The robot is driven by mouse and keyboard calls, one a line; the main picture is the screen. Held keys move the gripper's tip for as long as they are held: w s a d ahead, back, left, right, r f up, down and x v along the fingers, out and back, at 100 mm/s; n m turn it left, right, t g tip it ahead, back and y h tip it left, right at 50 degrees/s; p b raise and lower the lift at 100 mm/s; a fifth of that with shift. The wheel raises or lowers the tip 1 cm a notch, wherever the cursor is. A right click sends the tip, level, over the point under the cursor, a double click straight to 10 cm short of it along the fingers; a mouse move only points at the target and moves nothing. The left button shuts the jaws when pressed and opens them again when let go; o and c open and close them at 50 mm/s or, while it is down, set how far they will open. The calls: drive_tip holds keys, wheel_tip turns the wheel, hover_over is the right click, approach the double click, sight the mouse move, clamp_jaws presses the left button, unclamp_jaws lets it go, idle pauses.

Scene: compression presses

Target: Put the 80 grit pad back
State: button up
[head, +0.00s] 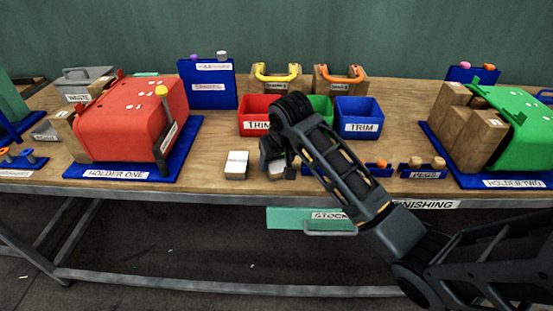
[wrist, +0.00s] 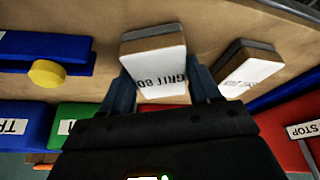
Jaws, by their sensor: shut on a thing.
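The 80 grit pad (wrist: 163,66) is a block with a white label reading GRIT 80, a wooden body and a grey edge. My gripper (wrist: 161,84) is shut on it, one finger on each side, in the wrist view. In the head view my arm partly covers the pad (head: 276,170), and my gripper (head: 272,160) is just above the table's front part. I cannot tell whether the pad touches the table. A second similar pad (head: 237,165) lies beside it to the left; it also shows in the wrist view (wrist: 249,68), its label unclear.
The red (head: 253,115), green (head: 321,107) and blue (head: 357,117) bins stand behind my gripper. The red part (head: 130,115) on its blue holder is to the left. Small blue trays (head: 422,171) are to the right. The table's front edge is close.

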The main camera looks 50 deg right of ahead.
drive_tip(key=o, duration=0.5)
drive_tip(key=shift+f, duration=0.15)
drive_tip(key=o, duration=0.5)
